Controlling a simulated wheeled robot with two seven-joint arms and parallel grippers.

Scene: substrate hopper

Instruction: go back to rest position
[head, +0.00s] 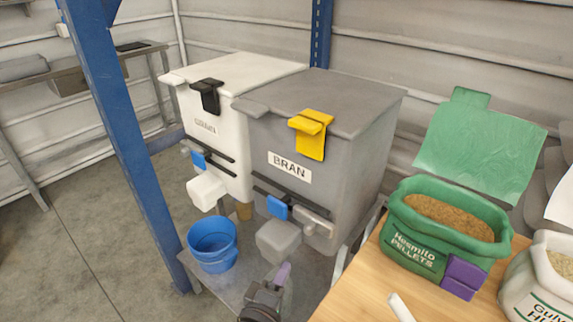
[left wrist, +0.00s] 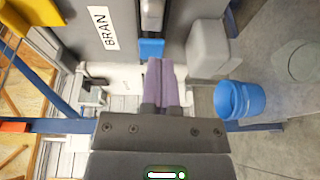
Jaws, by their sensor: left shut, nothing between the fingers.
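My left gripper (head: 283,272) is low in the middle of the head view, in front of the grey BRAN hopper (head: 335,130). Its purple fingers are together with nothing between them. In the left wrist view the closed fingers (left wrist: 161,82) point toward the hopper's front, below the blue slide tab (left wrist: 152,48). From that view I cannot tell whether they touch anything. The hopper's lid is down with a yellow latch (head: 311,135) at its front edge. The blue tab (head: 278,208) also shows in the head view, above a grey spout (head: 278,241). My right gripper is not in view.
A white hopper (head: 215,130) stands to the left. A blue bucket (head: 213,245) sits below, left of my gripper. A blue post (head: 125,130) rises at left. An open green pellet bag (head: 412,247) and a white bag (head: 530,295) stand on a wooden table (head: 365,290) at right.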

